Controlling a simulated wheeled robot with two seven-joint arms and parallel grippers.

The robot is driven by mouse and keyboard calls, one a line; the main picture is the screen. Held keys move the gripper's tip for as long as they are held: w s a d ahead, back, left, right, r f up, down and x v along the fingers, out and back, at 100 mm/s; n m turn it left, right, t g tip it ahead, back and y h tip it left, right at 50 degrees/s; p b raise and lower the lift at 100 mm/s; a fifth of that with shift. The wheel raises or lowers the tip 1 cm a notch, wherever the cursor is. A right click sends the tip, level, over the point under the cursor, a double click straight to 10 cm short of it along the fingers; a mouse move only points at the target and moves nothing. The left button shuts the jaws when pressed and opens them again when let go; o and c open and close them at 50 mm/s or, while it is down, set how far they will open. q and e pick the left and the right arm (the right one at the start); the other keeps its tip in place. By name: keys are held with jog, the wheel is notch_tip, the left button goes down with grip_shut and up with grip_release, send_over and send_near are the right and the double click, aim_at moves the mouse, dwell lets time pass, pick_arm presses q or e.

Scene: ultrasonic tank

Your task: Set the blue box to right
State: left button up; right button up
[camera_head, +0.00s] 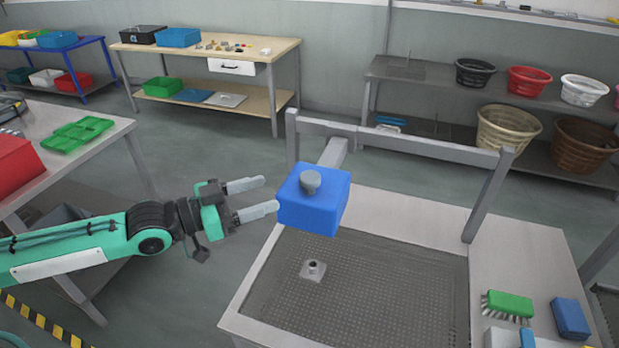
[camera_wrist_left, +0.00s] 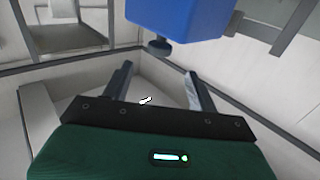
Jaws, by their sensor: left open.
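The blue box (camera_head: 308,213) has a round grey knob (camera_head: 311,180) on its top and sits at the near end of a short grey bar, above the back left corner of the tank (camera_head: 400,285). In the left wrist view, the blue box (camera_wrist_left: 183,14) fills the upper middle, with its dark knob (camera_wrist_left: 160,47) pointing toward the gripper. My left gripper (camera_head: 269,194) is open and empty, just left of the box, its two fingers pointing toward it. The fingers do not close around box or knob. My right gripper is in neither view.
A grey frame rail (camera_head: 400,137) on posts spans behind the tank. A small metal fitting (camera_head: 312,270) sits on the perforated tank floor. A green brush (camera_head: 509,304) and a blue block (camera_head: 570,318) lie on the right ledge. A side table (camera_head: 100,150) stands at left.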

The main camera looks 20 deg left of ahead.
aim_at(310, 176)
pick_arm(q)
jog(key=p+x, duration=0.3)
jog(key=x, duration=0.6)
jog(key=shift+r+p, duration=0.15)
jog(key=shift+p, duration=0.25)
jog(key=shift+p+x, duration=0.35)
jog(key=shift+x, duration=0.65)
grip_shut()
